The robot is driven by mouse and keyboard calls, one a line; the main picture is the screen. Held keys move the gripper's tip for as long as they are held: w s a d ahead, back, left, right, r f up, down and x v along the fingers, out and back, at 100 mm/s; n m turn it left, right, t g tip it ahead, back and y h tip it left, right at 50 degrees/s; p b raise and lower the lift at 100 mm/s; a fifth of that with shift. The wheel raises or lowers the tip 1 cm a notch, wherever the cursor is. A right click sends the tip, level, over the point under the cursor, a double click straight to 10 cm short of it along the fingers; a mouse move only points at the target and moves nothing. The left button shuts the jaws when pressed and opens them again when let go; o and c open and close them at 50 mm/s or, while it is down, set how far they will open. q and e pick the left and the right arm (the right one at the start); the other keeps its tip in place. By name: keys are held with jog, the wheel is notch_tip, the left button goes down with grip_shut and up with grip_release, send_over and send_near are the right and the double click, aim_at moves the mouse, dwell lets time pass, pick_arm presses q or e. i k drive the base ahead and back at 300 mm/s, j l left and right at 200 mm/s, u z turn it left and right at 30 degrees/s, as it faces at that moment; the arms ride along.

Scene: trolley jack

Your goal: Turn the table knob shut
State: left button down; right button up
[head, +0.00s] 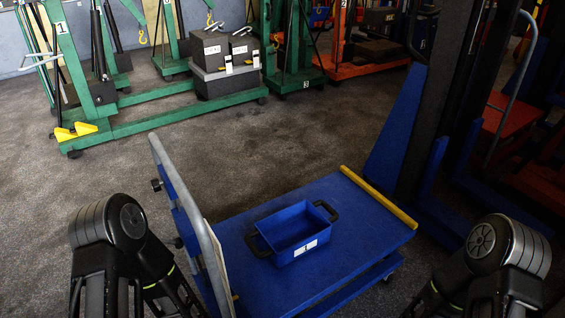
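A blue lift table (340,225) on a trolley stands in the lower middle, with a grey tubular push handle (205,235) at its left end. A small black knob (156,185) sticks out from the left side of the handle frame. A second dark knob-like part (179,242) shows lower on the same side. How far either is turned cannot be told. My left arm comes in at the lower left, to the left of the handle, and my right arm at the lower right. Neither gripper's fingers are in view.
A blue bin (292,233) with black handles sits on the table top, and a yellow bar (379,198) lines its far right edge. A tall blue lift (410,130) stands close at the right. Green hoists (150,122) stand at the back left. The grey floor left of the trolley is clear.

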aim_at(157, 185)
jog(key=j+u, duration=0.35)
jog(key=i+j+u, duration=0.2)
jog(key=j+u, duration=0.2)
jog(key=j, duration=0.15)
